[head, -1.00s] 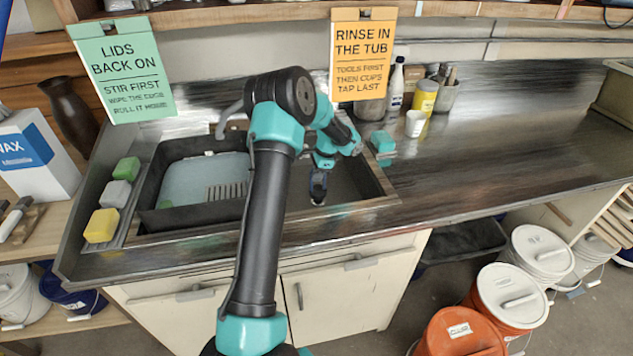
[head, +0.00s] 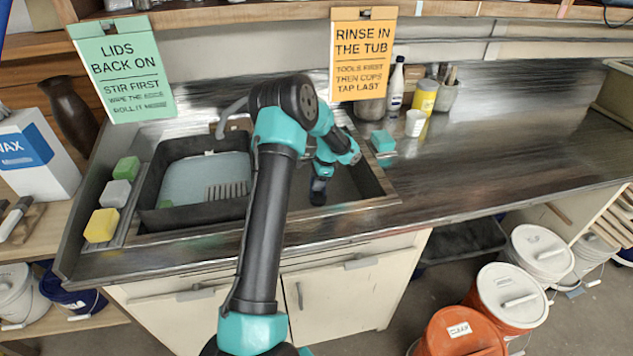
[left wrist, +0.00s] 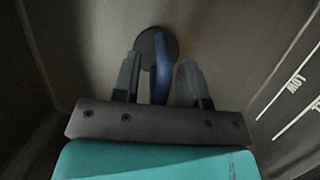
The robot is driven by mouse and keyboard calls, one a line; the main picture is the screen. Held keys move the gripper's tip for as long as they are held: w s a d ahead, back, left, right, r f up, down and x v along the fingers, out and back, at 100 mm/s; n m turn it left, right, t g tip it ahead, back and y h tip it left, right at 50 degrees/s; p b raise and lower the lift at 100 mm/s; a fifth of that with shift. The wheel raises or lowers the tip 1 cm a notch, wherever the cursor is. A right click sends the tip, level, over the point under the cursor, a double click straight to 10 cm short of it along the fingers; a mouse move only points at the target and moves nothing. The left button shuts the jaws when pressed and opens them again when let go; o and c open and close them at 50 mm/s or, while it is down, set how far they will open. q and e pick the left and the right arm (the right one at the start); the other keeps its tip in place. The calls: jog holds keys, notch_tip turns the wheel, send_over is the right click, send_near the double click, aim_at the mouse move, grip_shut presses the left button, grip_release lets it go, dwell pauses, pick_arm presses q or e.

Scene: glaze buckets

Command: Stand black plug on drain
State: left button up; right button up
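My left gripper (head: 318,196) reaches down into the right-hand side of the sink (head: 362,172). In the left wrist view my left gripper (left wrist: 160,72) has its two fingers apart, on either side of an upright blue piece (left wrist: 161,72). A narrow gap shows between the blue piece and the left finger; contact on the right is hard to tell. A dark round disc (left wrist: 148,42) lies at the far end of the blue piece, on the basin floor. I cannot tell whether the disc is the black plug or the drain. My right gripper is not in view.
A dark tub (head: 190,216) with greyish contents fills the sink's left side. Green, grey and yellow sponges (head: 101,226) line the left ledge. The right counter (head: 510,150) is clear.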

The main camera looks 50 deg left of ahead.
pick_arm(q)
jog(key=shift+r, duration=0.1)
jog(key=v, duration=1.2)
dwell(0.5)
